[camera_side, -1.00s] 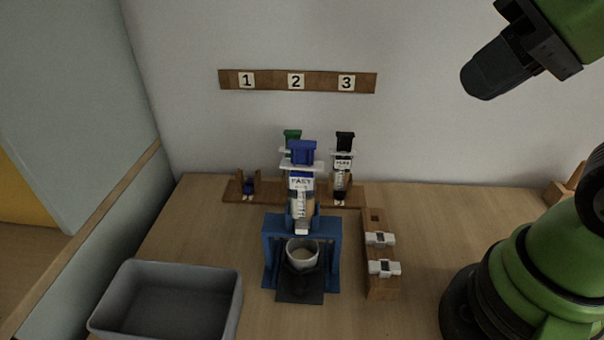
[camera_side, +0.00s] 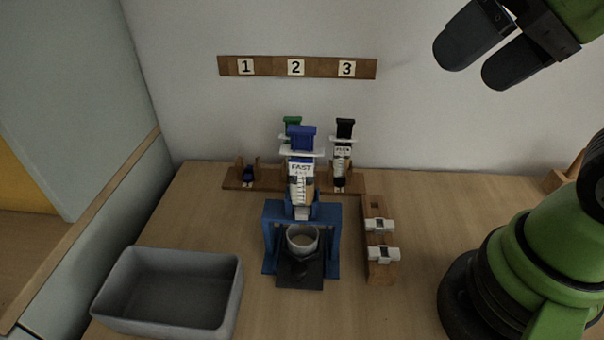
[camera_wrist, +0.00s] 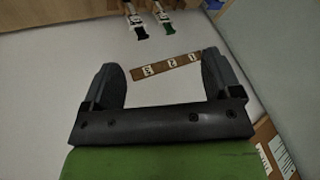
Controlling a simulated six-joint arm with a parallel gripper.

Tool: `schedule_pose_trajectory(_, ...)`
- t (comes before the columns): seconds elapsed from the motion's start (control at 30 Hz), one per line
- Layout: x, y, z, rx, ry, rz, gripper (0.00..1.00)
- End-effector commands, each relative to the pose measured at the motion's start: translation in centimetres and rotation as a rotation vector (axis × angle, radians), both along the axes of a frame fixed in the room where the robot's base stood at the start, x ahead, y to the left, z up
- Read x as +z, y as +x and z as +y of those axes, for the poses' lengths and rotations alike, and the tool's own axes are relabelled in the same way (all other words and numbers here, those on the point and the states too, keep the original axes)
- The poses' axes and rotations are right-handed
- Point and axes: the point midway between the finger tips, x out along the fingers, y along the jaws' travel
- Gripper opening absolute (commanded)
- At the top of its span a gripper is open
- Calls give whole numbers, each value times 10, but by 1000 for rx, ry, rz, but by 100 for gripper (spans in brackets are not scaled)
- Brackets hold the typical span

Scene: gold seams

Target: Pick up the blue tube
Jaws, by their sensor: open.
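The blue tube (camera_side: 301,172) has a blue plunger top, a white flange and a label reading FAST. It stands upright in the blue stand (camera_side: 334,238), above a small white cup (camera_side: 302,240). My gripper (camera_side: 476,64) is open and empty, high at the upper right, well away from the tube. In the wrist view my gripper (camera_wrist: 158,68) has both fingers spread with nothing between them. I cannot make out the blue tube for sure in the wrist view.
A green-topped tube (camera_side: 292,124) and a black-topped tube (camera_side: 343,150) stand behind at the wooden rack (camera_side: 268,181). A wooden block with white clips (camera_side: 381,255) is right of the stand. A grey bin (camera_side: 172,320) is front left. A numbered strip (camera_side: 270,67) hangs on the wall.

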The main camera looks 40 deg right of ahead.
Motion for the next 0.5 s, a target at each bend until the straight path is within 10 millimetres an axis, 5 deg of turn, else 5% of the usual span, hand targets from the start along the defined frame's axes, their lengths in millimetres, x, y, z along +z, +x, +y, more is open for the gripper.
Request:
schedule_pose_trajectory(0.17, -2, 28, 20, 4, -37, 161, 84)
schedule_pose_trajectory(0.5, -31, 84, 105, -94, -248, 271, 84)
